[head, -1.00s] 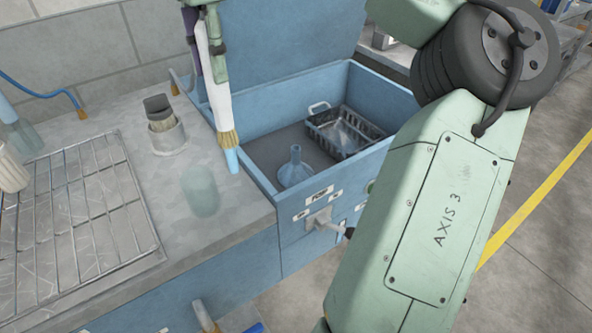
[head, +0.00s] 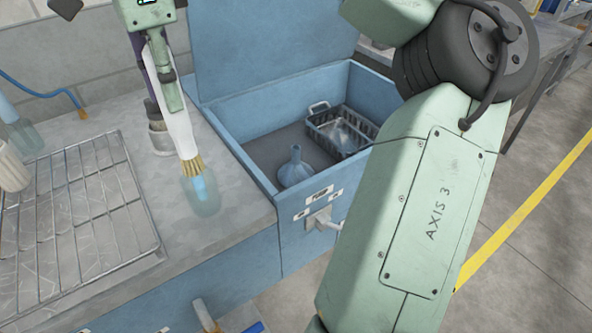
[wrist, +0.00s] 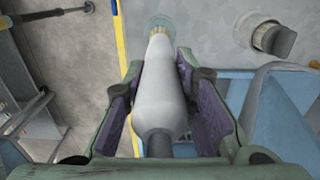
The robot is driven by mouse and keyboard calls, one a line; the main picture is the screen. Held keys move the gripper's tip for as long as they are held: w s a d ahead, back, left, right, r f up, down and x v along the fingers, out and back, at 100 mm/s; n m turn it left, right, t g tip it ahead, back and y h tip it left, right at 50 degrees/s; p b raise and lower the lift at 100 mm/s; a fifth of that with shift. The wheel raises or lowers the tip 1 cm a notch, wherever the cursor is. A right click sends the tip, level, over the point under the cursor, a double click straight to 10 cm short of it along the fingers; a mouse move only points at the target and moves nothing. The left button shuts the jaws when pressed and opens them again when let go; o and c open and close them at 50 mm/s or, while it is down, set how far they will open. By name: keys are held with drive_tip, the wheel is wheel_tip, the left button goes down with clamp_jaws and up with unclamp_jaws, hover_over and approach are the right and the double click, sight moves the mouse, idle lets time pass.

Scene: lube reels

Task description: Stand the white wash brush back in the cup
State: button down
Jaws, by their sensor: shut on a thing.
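The white wash brush (head: 182,132) hangs nearly upright, tan bristles and light blue tip down. My gripper (head: 163,92) is shut on its upper handle; the wrist view shows the white handle (wrist: 161,88) between both purple-padded fingers. The translucent teal cup (head: 207,205) stands on the grey worktop near its right edge. In the head view the blue tip overlaps the cup's opening and shows through its wall; I cannot tell how deep it is. In the wrist view the cup (wrist: 166,19) is at the brush's far end, partly hidden by it.
A wire rack (head: 80,215) lies left of the cup. An open blue bin (head: 238,165) holding a funnel (head: 295,168) and a black basket (head: 340,132) is to the right.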

sight(184, 139)
drive_tip(key=shift+f+b, duration=1.95)
drive_tip(key=shift+f, duration=2)
drive_tip(key=shift+f+b, duration=0.3)
drive_tip(key=shift+f, duration=0.3)
drive_tip(key=c, duration=1.2)
unclamp_jaws()
drive_tip(key=shift+c, duration=0.2)
wheel_tip(184, 139, up, 10)
drive_tip(key=p, duration=0.5)
drive_tip(key=w+d+p, duration=0.2)
drive_tip(key=w+d, duration=1.5)
drive_tip(key=w, duration=0.4)
wheel_tip(184, 139, down, 12)
drive_tip(key=b, duration=0.5)
wheel_tip(184, 139, up, 11)
drive_tip(key=p, duration=0.5)
drive_tip(key=shift+r, duration=0.2)
